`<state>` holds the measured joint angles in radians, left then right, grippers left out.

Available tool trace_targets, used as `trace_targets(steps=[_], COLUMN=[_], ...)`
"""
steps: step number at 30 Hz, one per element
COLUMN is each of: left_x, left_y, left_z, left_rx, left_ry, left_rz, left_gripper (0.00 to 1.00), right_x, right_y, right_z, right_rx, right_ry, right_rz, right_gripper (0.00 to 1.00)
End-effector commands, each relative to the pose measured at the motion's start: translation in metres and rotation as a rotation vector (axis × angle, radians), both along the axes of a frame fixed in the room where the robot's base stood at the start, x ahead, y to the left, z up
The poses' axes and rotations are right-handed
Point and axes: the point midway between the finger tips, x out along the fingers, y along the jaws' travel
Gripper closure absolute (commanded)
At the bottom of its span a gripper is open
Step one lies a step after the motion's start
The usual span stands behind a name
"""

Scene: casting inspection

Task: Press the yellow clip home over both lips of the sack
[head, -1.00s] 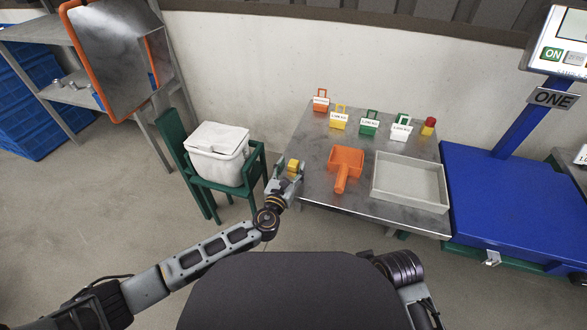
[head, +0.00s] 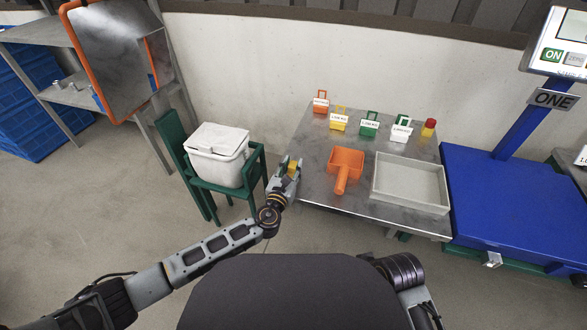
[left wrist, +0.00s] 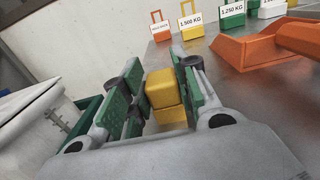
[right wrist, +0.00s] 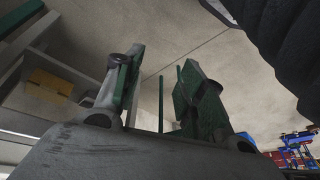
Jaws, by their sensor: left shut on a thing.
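The yellow clip (head: 292,168) is a small blocky piece at the left edge of the metal table. My left gripper (head: 287,168) is shut on it, with one finger on each side. In the left wrist view the clip (left wrist: 163,90) shows between the green-padded fingers (left wrist: 155,95); whether it still touches the table is unclear. The white sack (head: 218,145) stands upright in a green frame, left of my left gripper and apart from it. Its two lips cannot be made out. My right gripper (right wrist: 163,80) shows only in the right wrist view, fingers apart and nothing between them.
The metal table (head: 318,185) holds an orange scoop (head: 345,162), a grey tray (head: 410,183), several labelled weights along the back and a red-topped yellow button (head: 429,127). A blue scale (head: 510,200) stands right. An orange-edged mirror (head: 115,55) hangs at upper left.

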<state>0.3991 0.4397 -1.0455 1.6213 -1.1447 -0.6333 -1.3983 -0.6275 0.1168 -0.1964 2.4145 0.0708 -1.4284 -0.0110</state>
Motion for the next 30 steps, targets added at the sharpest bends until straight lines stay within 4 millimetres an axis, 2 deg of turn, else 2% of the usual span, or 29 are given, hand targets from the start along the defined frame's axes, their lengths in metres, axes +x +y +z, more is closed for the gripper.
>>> trace_targets(steps=[11, 17, 24, 27, 30], left_x=[0.0, 0.0, 0.0, 0.0, 0.0], left_y=[0.0, 0.0, 0.0, 0.0, 0.0], left_z=[0.001, 0.008, 0.028, 0.04, 0.052], left_rx=[0.0, 0.0, 0.0, -0.001, -0.001], left_ry=[0.0, -0.001, -0.001, -0.001, -0.002], left_rz=[0.0, 0.0, 0.0, 0.0, 0.0], left_gripper=[0.87, 0.87, 0.87, 0.87, 0.87], right_x=[0.0, -0.004, -0.01, -0.001, -0.001], right_y=[0.001, 0.0, -0.003, -0.006, -0.007], right_z=[0.001, -0.001, -0.01, -0.017, -0.025], right_rx=[0.005, 0.001, -0.019, -0.031, -0.036], right_ry=[0.001, 0.014, 0.05, 0.053, 0.067], right_rz=[-0.005, -0.005, -0.004, -0.004, -0.007], right_gripper=[0.6, 0.6, 0.6, 0.6, 0.6])
